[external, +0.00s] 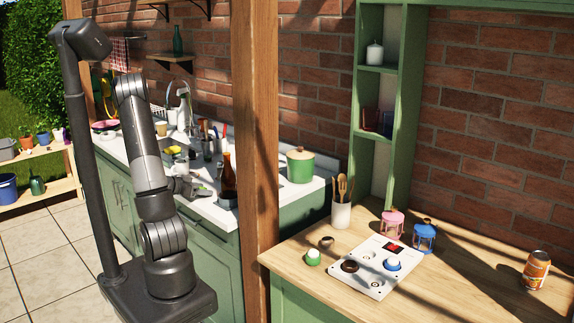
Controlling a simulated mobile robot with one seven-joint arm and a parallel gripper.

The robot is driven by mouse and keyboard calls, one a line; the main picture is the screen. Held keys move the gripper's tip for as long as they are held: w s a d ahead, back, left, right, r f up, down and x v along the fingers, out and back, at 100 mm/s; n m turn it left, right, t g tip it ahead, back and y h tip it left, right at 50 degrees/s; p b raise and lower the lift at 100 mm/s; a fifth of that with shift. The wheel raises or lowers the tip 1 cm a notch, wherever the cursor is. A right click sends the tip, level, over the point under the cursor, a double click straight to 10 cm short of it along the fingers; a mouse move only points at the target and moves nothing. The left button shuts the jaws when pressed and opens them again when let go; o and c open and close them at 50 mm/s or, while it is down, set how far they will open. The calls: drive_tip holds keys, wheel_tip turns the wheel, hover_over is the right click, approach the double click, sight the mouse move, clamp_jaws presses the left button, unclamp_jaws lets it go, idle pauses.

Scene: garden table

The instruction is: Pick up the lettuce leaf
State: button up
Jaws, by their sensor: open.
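My gripper (196,190) is small and partly hidden behind my arm. It is over the front part of the white counter (222,217), left of a brown bottle (228,176). Its jaws are open. A small green patch (203,193) shows at the fingertips; it may be the lettuce leaf, but it is too small to be sure. I cannot tell whether the fingers touch it.
A green pot (300,165) stands right of the bottle, and cups and utensils crowd the counter behind. A wooden post (256,120) rises before the counter. A wooden worktop (460,290) on the right holds a white panel (374,288), lanterns and an orange can (535,270).

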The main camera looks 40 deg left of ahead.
drive_tip(key=shift+w, duration=0.1)
drive_tip(key=c, duration=1)
drive_tip(key=shift+r, duration=0.15)
wheel_tip(320, 180, up, 9)
drive_tip(key=shift+r, duration=0.2)
drive_tip(key=shift+w+a+r+n+g+y, duration=0.5)
drive_tip(key=shift+w+a+r+n+y, duration=0.75)
drive_tip(key=shift+n+y, duration=0.3)
drive_tip(key=shift+w+a+r+n+g+y, duration=0.5)
drive_tip(key=shift+w+a+r+n+y, duration=0.55)
drive_tip(key=shift+a+r+n+y, duration=0.45)
drive_tip(key=shift+w+a+r+n+g+y, duration=0.5)
drive_tip(key=shift+w+a+r+n+y, duration=0.75)
drive_tip(key=shift+y, duration=0.5)
drive_tip(key=shift+d+f, duration=0.1)
drive_tip(key=shift+d, duration=0.2)
